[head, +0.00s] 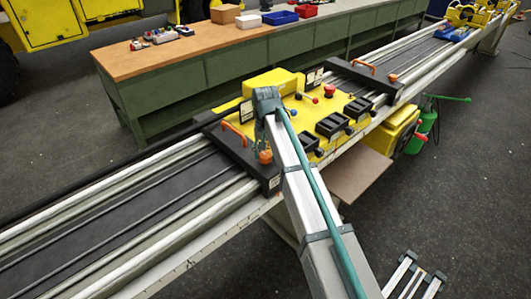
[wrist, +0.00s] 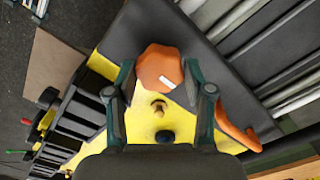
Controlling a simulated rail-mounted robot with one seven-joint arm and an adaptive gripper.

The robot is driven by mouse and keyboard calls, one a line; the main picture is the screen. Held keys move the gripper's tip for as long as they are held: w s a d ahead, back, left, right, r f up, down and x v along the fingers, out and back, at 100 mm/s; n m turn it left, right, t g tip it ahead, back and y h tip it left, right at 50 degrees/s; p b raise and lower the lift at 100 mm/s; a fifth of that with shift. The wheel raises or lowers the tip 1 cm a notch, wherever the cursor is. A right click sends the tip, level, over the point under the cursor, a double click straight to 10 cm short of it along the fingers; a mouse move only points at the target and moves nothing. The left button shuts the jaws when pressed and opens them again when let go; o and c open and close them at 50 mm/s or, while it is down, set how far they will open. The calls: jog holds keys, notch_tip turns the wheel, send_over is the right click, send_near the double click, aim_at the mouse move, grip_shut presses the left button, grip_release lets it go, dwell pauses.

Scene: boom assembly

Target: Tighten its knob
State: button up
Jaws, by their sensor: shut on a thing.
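The orange knob (head: 265,157) sits on the black end bar of the yellow carriage, at its near corner. In the wrist view the knob (wrist: 157,68) is a rounded, many-sided orange cap with a short white mark on its right part. My gripper (head: 263,145) comes down on it from above. In the wrist view the two fingers of my gripper (wrist: 160,72) stand on either side of the knob, close against it. The knob's underside and stem are hidden.
An orange handle (wrist: 237,128) is close to the right finger. The yellow carriage (head: 290,110) carries black boxes (head: 330,123) and small levers. A second orange knob (head: 393,77) is on the far end bar. A green workbench (head: 220,70) stands behind the rails.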

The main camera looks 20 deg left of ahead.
aim_at(265, 154)
jog(key=o, duration=1.2)
notch_tip(265, 154, up, 12)
jog(key=shift+r, duration=0.1)
